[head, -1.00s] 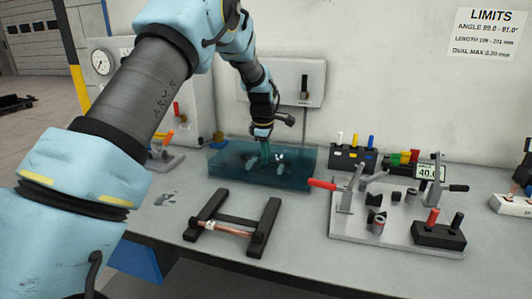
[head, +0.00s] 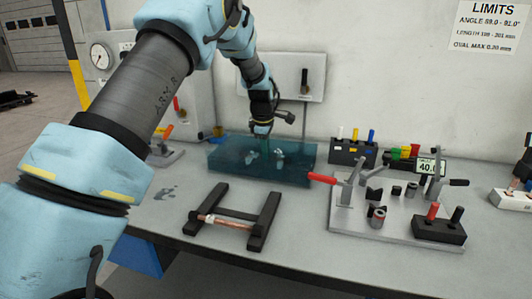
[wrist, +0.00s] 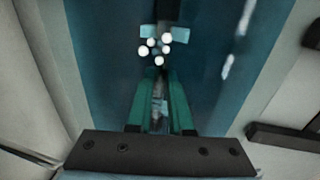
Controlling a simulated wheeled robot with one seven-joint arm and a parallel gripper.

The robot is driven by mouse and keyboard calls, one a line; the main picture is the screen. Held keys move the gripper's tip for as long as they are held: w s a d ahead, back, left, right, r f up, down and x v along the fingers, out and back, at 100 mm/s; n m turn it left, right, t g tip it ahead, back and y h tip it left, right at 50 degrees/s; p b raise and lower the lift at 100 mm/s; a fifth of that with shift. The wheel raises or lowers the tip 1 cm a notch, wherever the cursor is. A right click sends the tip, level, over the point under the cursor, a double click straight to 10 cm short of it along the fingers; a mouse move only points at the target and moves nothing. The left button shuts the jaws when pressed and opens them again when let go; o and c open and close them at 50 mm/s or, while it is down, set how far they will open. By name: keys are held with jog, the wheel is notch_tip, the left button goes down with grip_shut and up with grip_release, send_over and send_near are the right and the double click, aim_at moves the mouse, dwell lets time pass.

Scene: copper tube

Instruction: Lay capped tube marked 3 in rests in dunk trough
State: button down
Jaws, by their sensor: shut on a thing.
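The dunk trough (head: 225,165), a blue see-through tank, stands at the back against the wall. My gripper (head: 264,150) reaches down into it; its green fingers also show in the wrist view (wrist: 160,112). It is shut on a thin pale piece (wrist: 158,92), which I take to be the capped tube. Its caps and number cannot be read. Several white round spots (wrist: 157,47) show just beyond the fingertips. A dark part (wrist: 168,12), possibly a rest, lies beyond them. Whether the tube touches the rests cannot be told.
A black stand (head: 262,222) with another copper tube (head: 222,221) sits in front of the trough. A grey fixture plate (head: 343,222) with a red-handled clamp (head: 321,179) is to the right. A marker rack (head: 350,153) stands behind it.

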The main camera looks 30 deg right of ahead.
jog(key=c, duration=0.7)
grip_release()
jog(key=shift+c, duration=0.2)
notch_tip(320, 180, up, 11)
jog(key=s+a+b, duration=0.1)
jog(key=b, duration=0.2)
jog(key=shift+s+a+f, duration=0.2)
jog(key=shift+s+a, duration=0.05)
